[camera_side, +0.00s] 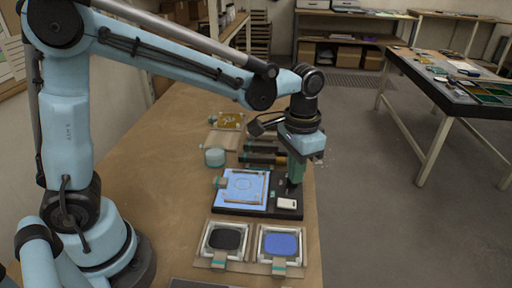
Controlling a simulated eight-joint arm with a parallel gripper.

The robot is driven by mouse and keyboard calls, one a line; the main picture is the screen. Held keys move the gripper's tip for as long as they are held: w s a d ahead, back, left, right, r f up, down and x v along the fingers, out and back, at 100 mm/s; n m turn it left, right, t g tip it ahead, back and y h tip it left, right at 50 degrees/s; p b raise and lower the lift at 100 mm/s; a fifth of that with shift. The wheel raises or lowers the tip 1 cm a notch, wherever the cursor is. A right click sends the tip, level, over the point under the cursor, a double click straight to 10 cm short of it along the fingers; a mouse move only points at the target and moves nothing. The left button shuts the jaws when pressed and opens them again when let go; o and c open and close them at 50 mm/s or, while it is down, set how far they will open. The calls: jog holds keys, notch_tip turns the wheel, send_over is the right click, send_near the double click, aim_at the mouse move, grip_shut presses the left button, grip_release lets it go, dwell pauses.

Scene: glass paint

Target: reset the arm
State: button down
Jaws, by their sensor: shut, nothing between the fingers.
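My light-blue arm reaches across the wooden bench from the left. My gripper (293,186) points down at the right side of a black platform (256,209). Its fingers are shut and look empty. The fingertips are small and dark, and I cannot tell whether they touch the platform. A pale-blue glass panel in a frame (243,187) lies on the platform, left of my gripper. A small white block (287,203) sits on the platform just below the fingertips in the picture.
Two framed trays, one black (225,240) and one blue (281,243), lie at the bench's near end. Dark cylinders (262,159) lie behind my gripper.

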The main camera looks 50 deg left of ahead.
jog(key=s+a+r+n+t, duration=0.3)
jog(key=s+a+t, duration=0.4)
jog(key=s+a, duration=0.2)
jog(key=shift+a+r, duration=0.35)
